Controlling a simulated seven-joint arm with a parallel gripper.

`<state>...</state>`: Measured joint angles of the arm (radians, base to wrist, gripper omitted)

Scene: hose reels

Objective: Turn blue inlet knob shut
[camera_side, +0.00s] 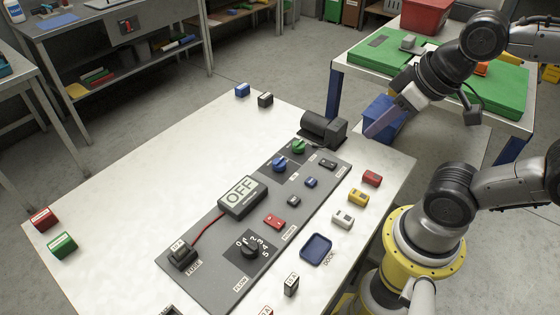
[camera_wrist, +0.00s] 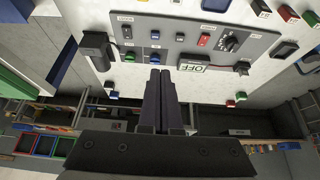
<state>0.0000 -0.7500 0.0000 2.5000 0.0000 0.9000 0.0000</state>
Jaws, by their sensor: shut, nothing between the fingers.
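The blue knob (camera_side: 281,163) sits on the grey panel (camera_side: 215,262), beside a green knob (camera_side: 299,147). In the wrist view the blue knob (camera_wrist: 154,58) shows just beyond my fingertips, with the green knob (camera_wrist: 130,57) to its left. My gripper (camera_side: 370,133) is shut and empty, held in the air to the right of the panel, apart from both knobs. In the wrist view its closed fingers (camera_wrist: 160,72) point toward the panel. The exact setting of the blue knob is too small to read.
A black cylindrical part (camera_side: 323,127) stands at the panel's far end, between the knobs and my gripper. Small coloured blocks stand around the white table (camera_side: 150,175).

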